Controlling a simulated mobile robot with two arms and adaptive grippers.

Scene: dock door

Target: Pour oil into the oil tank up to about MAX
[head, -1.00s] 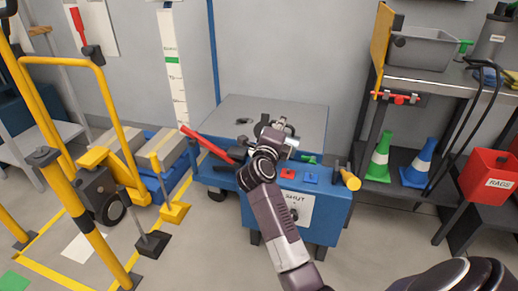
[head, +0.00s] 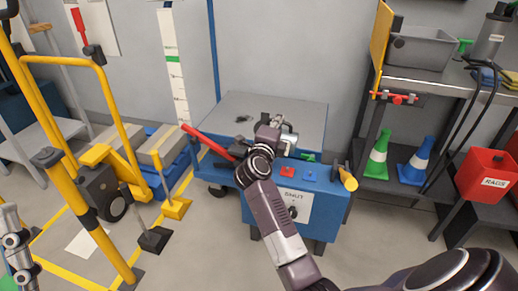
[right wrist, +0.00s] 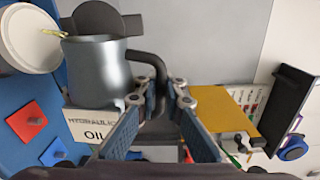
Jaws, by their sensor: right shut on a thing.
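A grey metal jug (right wrist: 100,72) with a black handle shows in the right wrist view, and partly behind my gripper in the head view (head: 288,144). My right gripper (right wrist: 160,108) is shut on its handle; it also shows over the blue unit in the head view (head: 272,128). A thin yellow streak (right wrist: 52,33) shows between the jug's lip and a round white opening (right wrist: 30,38). The oil level inside is not visible. The blue unit (head: 327,212) appears to be the tank's body. My left gripper (head: 17,243) is partly in view at the left edge, its jaws unclear.
A sign reading "HYDRAULIC OIL" (right wrist: 95,124) is below the jug. A red lever (head: 208,142) sticks out left of the unit. A yellow post (head: 85,205) stands at left; shelves with cones (head: 378,158) and a red rags bin (head: 486,175) are at right.

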